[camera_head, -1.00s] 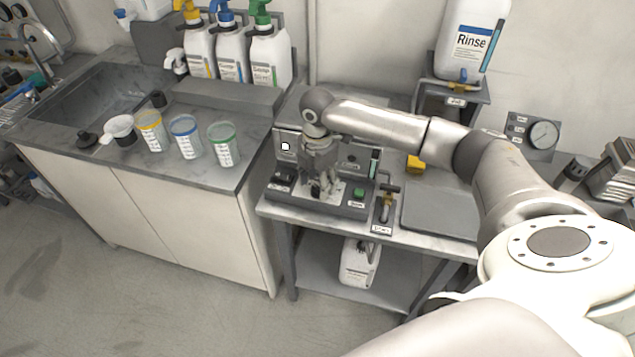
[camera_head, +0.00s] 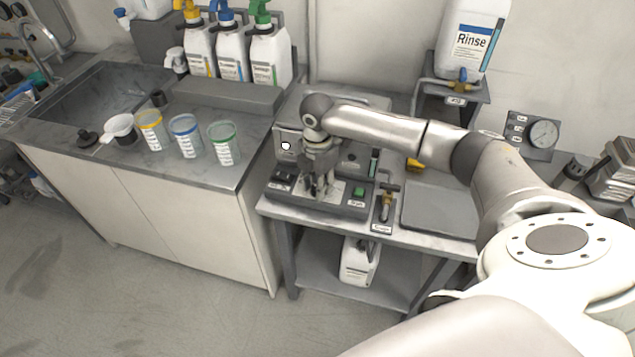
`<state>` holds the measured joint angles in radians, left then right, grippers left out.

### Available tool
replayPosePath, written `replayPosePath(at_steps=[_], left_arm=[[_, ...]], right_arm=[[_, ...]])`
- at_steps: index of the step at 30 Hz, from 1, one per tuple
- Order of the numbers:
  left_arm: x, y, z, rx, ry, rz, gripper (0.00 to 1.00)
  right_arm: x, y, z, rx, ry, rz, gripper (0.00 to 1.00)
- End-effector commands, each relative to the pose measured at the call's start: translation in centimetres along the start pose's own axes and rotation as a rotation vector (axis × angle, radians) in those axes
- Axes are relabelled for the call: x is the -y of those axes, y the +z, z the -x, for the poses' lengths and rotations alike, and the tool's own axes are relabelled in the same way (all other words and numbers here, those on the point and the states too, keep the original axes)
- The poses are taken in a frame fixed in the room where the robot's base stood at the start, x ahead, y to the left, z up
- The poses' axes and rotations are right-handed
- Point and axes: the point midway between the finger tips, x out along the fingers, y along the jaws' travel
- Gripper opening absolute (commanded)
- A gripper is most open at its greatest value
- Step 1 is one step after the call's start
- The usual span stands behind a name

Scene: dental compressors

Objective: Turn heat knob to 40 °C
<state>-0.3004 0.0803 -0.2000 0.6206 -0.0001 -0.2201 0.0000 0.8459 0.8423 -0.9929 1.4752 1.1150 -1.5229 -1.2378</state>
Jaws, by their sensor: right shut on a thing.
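The grey machine (camera_head: 346,207) stands on the metal table, with a low control panel along its front. My right gripper (camera_head: 319,190) points down at the middle of this panel and is shut on the heat knob. Fingers hide the knob almost wholly, so its pointer and setting cannot be read. A dark switch (camera_head: 283,181) is on the panel's left and a green button (camera_head: 358,191) on its right. A small white mark (camera_head: 285,146) shows on the machine's upright back part. My left gripper is not in view.
A small tap (camera_head: 386,204) and a flat grey lid (camera_head: 440,210) are right of the machine. The rinse container (camera_head: 470,45) stands on a raised shelf behind. Several bottles and cups, including a green-rimmed cup (camera_head: 224,144), stand on the left counter (camera_head: 90,165).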

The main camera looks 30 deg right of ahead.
Motion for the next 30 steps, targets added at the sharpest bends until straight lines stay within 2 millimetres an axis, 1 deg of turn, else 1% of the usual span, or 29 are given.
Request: replayPosePath(at_steps=[5, 10, 21, 30], left_arm=[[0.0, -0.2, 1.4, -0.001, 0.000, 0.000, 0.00], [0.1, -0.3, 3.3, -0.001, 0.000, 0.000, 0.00], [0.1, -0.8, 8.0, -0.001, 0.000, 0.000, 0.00], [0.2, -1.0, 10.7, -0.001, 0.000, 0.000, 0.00]], right_arm=[[0.0, -0.1, 0.4, -0.001, -0.003, -0.057, 0.08], [0.0, -0.1, 0.6, -0.002, -0.003, -0.166, 0.08], [0.1, -0.1, 0.6, -0.002, -0.005, -0.509, 0.08], [0.0, -0.1, 0.4, -0.002, -0.004, -0.773, 0.08]])
